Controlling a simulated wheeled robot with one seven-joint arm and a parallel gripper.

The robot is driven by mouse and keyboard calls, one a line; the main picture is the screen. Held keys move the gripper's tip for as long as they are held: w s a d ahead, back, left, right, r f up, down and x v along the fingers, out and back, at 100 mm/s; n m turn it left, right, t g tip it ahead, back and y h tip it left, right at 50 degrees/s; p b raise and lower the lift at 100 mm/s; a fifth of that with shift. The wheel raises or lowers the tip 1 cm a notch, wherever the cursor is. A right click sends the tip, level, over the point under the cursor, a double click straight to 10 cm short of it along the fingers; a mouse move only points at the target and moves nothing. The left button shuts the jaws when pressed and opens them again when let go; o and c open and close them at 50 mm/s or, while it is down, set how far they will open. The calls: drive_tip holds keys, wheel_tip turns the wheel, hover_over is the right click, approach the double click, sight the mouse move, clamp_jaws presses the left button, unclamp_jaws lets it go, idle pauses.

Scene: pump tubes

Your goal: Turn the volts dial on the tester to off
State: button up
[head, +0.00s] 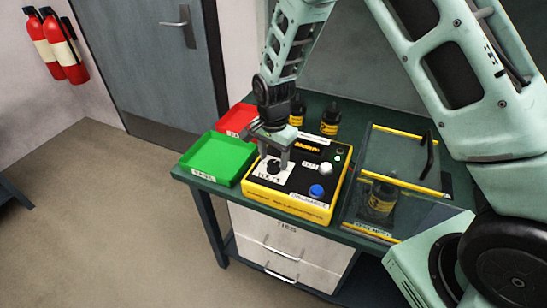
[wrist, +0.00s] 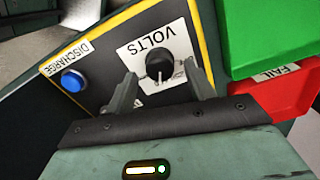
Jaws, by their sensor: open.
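The tester (head: 290,207) is a yellow box with a black top panel, standing on the green bench. Its volts dial (head: 273,166) is a black round knob on a white plate; in the wrist view the dial (wrist: 159,64) sits under the word VOLTS. A light mark on the knob points toward my gripper's palm in that view. Other lettering on the plate is partly hidden, so I cannot read the setting. My gripper (wrist: 160,70) is open, pointing down, with one finger on either side of the knob. I cannot tell whether the fingers touch it.
A blue discharge button (head: 317,190) and a white knob (head: 326,168) are on the same panel. A green tray (head: 216,157) and a red tray (head: 236,118) lie left of the tester. Dark bottles (head: 330,123) stand behind. A clear case (head: 400,155) is at the right.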

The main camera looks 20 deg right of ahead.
drive_tip(key=shift+f, duration=0.8)
drive_tip(key=c, duration=1)
